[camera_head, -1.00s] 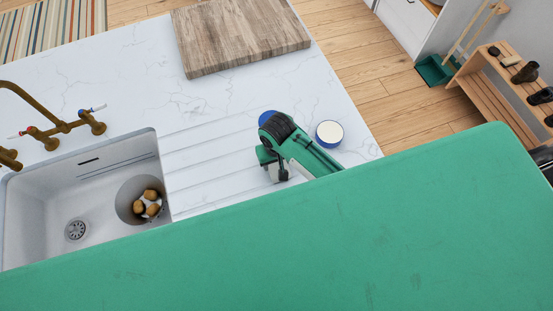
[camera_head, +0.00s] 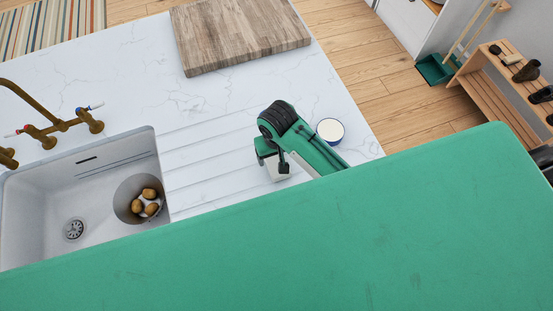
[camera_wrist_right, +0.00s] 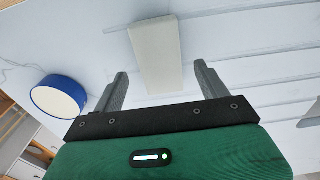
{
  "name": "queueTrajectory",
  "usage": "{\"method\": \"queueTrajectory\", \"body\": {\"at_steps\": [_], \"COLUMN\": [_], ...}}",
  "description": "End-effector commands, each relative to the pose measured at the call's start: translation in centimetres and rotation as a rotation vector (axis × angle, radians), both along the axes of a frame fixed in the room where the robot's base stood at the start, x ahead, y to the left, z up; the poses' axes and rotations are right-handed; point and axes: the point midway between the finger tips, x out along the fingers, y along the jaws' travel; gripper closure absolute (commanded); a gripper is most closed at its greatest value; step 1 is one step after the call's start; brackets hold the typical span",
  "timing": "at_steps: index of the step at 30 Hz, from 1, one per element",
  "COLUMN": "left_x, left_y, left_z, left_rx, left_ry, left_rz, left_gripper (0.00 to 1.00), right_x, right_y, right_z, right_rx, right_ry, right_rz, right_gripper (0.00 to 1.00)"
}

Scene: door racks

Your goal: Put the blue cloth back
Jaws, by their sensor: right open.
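No blue cloth can be made out in either view. My right gripper (camera_head: 273,168) is low over the ribbed drainboard, to the right of the sink. In the right wrist view its two fingers (camera_wrist_right: 160,70) are apart with nothing clasped. A pale cream block (camera_wrist_right: 156,50) lies ahead, in line with the gap between the fingers. It also shows partly under the gripper in the head view (camera_head: 281,173). A round blue pot with a white top (camera_head: 330,131) stands beside my right arm; it shows at left in the wrist view (camera_wrist_right: 60,97). My left gripper is out of view.
The white sink (camera_head: 105,215) holds a round bowl-like basin with several brown potatoes (camera_head: 150,195). A brass tap (camera_head: 60,125) stands behind it. A wooden board (camera_head: 240,35) lies at the back. Most of the white counter (camera_head: 120,75) is clear.

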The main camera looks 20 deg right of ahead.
Motion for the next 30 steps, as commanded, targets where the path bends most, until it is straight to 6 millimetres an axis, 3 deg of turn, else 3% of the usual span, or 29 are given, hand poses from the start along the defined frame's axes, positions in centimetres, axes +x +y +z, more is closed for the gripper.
{"method": "queueTrajectory", "body": {"at_steps": [4,6,9,16,30], "left_x": [0.0,0.0,0.0,0.0,0.0], "left_y": [-0.1,-0.1,-0.1,-0.1,-0.1], "left_z": [-1.5,-0.8,0.3,1.3,1.2], "left_rx": [-0.001,-0.001,-0.001,-0.001,-0.001], "left_ry": [0.0,0.001,0.001,0.0,0.0], "left_rz": [0.0,0.0,0.0,0.0,0.0], "left_gripper": [0.64,0.64,0.64,0.64,0.64], "right_x": [0.0,-0.1,-0.2,-0.3,-0.3], "right_y": [0.0,0.0,-0.1,-0.1,0.0], "right_z": [3.2,5.3,6.9,7.9,7.9], "right_rx": [0.002,0.0,-0.003,-0.001,-0.001], "right_ry": [-0.007,-0.005,-0.001,0.0,0.0], "right_rz": [0.0,0.001,0.001,0.0,0.0], "right_gripper": [0.24,0.24,0.24,0.24,0.24]}}
